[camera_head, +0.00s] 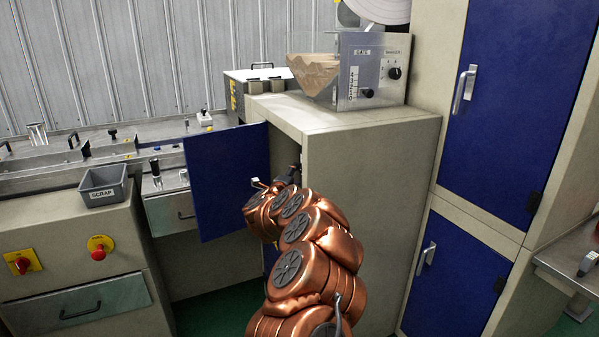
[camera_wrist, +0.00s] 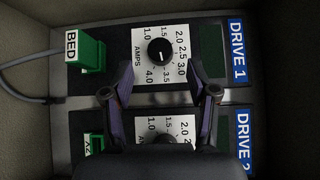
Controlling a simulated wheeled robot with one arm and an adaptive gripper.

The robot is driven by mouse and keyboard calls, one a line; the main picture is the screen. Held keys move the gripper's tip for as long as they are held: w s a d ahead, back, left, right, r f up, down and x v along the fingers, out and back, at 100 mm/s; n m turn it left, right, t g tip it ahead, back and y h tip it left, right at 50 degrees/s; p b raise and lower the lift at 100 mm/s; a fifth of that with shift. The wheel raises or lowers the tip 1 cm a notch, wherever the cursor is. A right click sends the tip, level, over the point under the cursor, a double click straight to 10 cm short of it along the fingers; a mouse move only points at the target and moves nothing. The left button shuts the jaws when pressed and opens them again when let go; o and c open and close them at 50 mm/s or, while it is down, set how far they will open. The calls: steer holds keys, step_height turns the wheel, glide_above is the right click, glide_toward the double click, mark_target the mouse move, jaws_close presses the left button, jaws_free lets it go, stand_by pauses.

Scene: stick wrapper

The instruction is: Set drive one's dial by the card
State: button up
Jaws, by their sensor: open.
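In the wrist view, the drive 1 unit (camera_wrist: 207,35) has a blue DRIVE 1 label (camera_wrist: 237,50). Its round black dial (camera_wrist: 160,51) sits on a white AMPS plate marked from 1.0 to 4.0. I cannot tell for sure which mark the dial points to. My gripper (camera_wrist: 161,93) is open, its two fingers spread to either side just below this dial in the picture, with nothing visible between them. I cannot tell how far they are from the panel. In the head view, my arm reaches into the cabinet. I cannot make out a card in either view.
Below, the drive 2 dial (camera_wrist: 167,137) is partly hidden by my gripper. A green BED connector (camera_wrist: 88,54) with a grey cable is at left. The blue cabinet door (camera_head: 222,180) stands open left of my arm; the beige cabinet side (camera_head: 365,200) is at right.

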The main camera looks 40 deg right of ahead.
mark_target(300, 171)
steer(key=shift+x, duration=1.95)
steer(key=c, duration=1)
steer(key=shift+d, duration=0.15)
jaws_close()
steer(key=shift+r+p, duration=0.1)
steer(key=shift+p, duration=0.25)
steer(key=shift+w+r+y+p, duration=0.1)
steer(key=shift+r+y+p, duration=0.15)
steer(key=shift+p, duration=0.7)
